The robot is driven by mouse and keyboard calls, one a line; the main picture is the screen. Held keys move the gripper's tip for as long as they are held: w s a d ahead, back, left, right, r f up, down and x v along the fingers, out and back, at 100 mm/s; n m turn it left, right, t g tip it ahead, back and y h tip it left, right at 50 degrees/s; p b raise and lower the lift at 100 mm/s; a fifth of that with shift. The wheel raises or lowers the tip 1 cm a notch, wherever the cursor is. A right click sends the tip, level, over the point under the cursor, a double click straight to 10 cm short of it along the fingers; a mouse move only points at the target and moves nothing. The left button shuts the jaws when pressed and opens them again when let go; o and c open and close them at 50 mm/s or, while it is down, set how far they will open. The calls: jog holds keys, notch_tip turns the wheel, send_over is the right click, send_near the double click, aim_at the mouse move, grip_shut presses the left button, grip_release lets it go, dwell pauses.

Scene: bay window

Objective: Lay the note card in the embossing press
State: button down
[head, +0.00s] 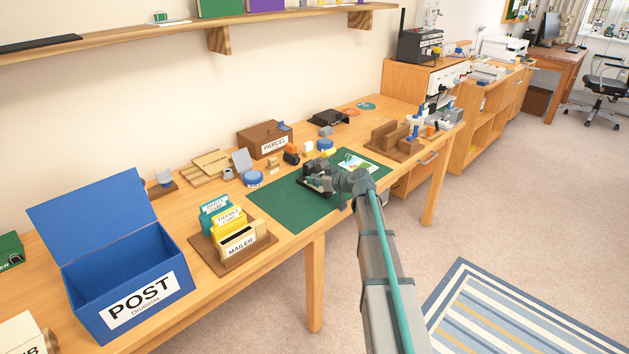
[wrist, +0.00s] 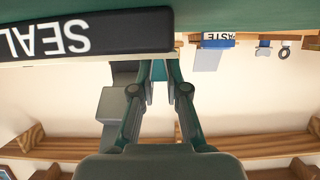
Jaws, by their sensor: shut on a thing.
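My gripper (head: 327,180) is low over the green cutting mat. In the wrist view my gripper (wrist: 159,75) has its fingers close together on a small teal piece (wrist: 158,68); what it belongs to is unclear. A dark press-like device (head: 316,184) sits on the mat right at my gripper, partly hidden by it. A black block lettered SEAL (wrist: 85,36) appears upside down in the wrist view, beside the fingertips, and seems part of this press. A pale card with a green and blue picture (head: 357,162) lies flat on the mat, just beyond my wrist.
The green mat (head: 287,208) is bare at its left part. A card holder (head: 236,240) and a blue POST box (head: 128,270) stand to the left. A brown PARCEL box (head: 265,139) and small tools stand behind. Wooden blocks (head: 394,137) stand to the right.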

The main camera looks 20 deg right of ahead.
jog(key=shift+s+f+b, duration=0.25)
jog(key=shift+f+b, duration=0.4)
jog(key=c, duration=1.2)
grip_release()
jog(key=shift+s, duration=0.1)
jog(key=shift+f, duration=0.1)
jog(key=shift+a, duration=0.1)
jog(key=shift+r+p, duration=0.6)
jog(key=shift+p, duration=0.4)
jog(key=shift+s+d, duration=0.25)
jog(key=shift+s, duration=0.05)
jog(key=v, duration=1.1)
jog(key=shift+w+r+b, duration=0.2)
jog(key=shift+r+b, duration=0.15)
jog(key=shift+r, duration=0.05)
